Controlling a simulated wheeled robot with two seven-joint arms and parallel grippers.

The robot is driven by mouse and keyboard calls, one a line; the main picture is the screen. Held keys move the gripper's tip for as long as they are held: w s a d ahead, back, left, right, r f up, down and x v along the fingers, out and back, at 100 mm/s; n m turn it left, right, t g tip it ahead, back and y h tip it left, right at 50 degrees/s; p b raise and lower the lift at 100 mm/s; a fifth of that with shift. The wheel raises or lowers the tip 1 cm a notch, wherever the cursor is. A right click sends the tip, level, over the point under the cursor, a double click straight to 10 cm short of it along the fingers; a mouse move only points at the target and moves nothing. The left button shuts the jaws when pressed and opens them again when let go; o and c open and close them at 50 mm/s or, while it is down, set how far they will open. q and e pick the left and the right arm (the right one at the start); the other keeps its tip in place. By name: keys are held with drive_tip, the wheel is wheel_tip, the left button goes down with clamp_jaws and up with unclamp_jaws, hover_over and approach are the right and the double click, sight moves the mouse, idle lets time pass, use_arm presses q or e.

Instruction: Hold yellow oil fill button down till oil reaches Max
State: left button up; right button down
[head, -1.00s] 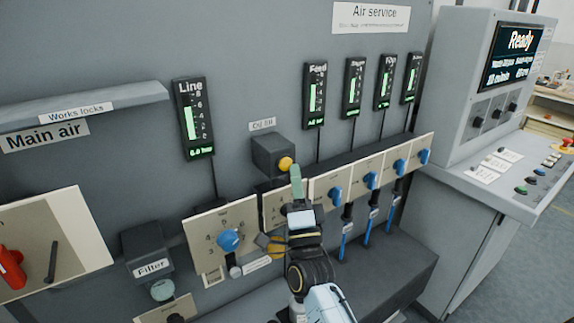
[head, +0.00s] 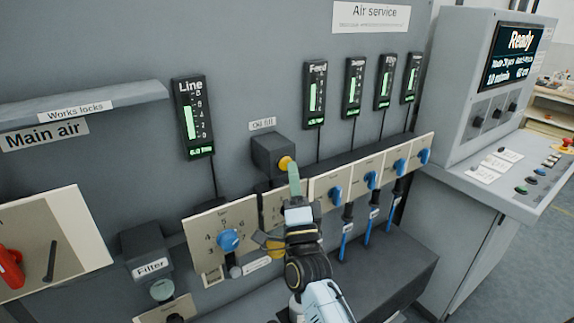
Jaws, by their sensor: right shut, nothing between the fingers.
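The yellow oil fill button (head: 284,163) sits on the front of a dark box (head: 268,155) under the "Oil fill" label. My right gripper (head: 293,168) is shut and empty, with its greenish fingertips at the button's lower right edge. The picture does not clearly show whether they touch or press it. My gripper and wrist hide part of the panel below, where an amber part (head: 275,248) shows just left of the wrist. No Max mark or oil level can be read. My left gripper is not in view.
A blue knob (head: 228,239) is on a plate left of my wrist, and several blue valves (head: 335,194) line the right. Lit gauges, including Line (head: 193,120), hang above. A works locks shelf (head: 85,105) juts out at left. A console (head: 500,120) reads Ready.

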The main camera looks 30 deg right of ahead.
drive_tip(key=shift+w+y, duration=0.3)
drive_tip(key=shift+w, duration=0.15)
idle(0.5)
drive_tip(key=shift+s, duration=0.2)
idle(6.0)
drive_tip(key=shift+s, duration=0.65)
